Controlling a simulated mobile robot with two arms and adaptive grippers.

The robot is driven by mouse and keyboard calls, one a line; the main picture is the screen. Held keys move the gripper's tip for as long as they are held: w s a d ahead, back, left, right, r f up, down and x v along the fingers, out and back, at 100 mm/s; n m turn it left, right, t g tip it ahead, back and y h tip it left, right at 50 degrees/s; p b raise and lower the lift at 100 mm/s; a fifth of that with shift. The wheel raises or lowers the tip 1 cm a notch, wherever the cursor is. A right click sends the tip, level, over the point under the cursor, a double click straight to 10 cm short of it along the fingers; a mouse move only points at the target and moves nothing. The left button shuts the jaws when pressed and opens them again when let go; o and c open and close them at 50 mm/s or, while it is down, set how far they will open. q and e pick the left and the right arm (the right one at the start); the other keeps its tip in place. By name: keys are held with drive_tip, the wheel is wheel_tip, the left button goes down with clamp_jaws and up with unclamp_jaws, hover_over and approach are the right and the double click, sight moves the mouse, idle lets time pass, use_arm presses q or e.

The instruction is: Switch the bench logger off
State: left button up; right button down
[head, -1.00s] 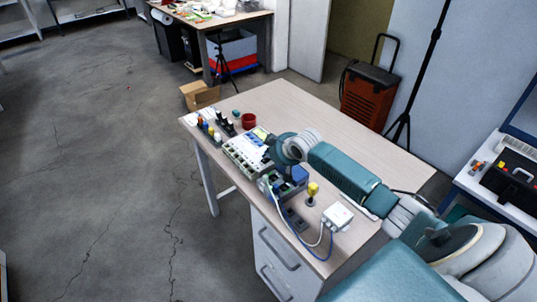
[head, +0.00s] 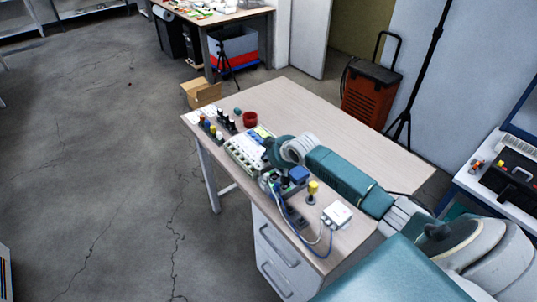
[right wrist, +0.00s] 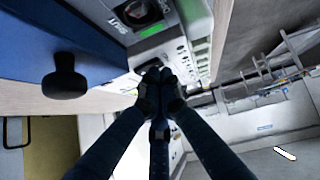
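A pale grey device (head: 243,154) with green patches lies along the left side of the wooden desk. A second grey device with a blue block (head: 298,175) sits nearer. I cannot tell for certain which is the bench logger. My right gripper (head: 270,157) is low over the gap between them. In the right wrist view its fingertips (right wrist: 160,86) are together, with nothing seen between them. They point at a pale panel (right wrist: 198,45) with green labels and a dark round part in a recess. Contact cannot be told. My left gripper is out of view.
A black knob (right wrist: 65,78) on a blue body is left of the fingers in the wrist view. A red cup (head: 250,120), a yellow-topped post (head: 312,190) and a white box with cables (head: 337,214) stand on the desk. The desk's right half is clear.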

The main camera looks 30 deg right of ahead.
drive_tip(key=r+p, duration=0.4)
drive_tip(key=shift+s+a+r, duration=0.15)
drive_tip(key=shift+a+r, duration=0.15)
drive_tip(key=b+v, duration=0.1)
drive_tip(key=v, duration=0.8)
drive_tip(key=shift+s+b, duration=0.25)
drive_tip(key=shift+b, duration=0.1)
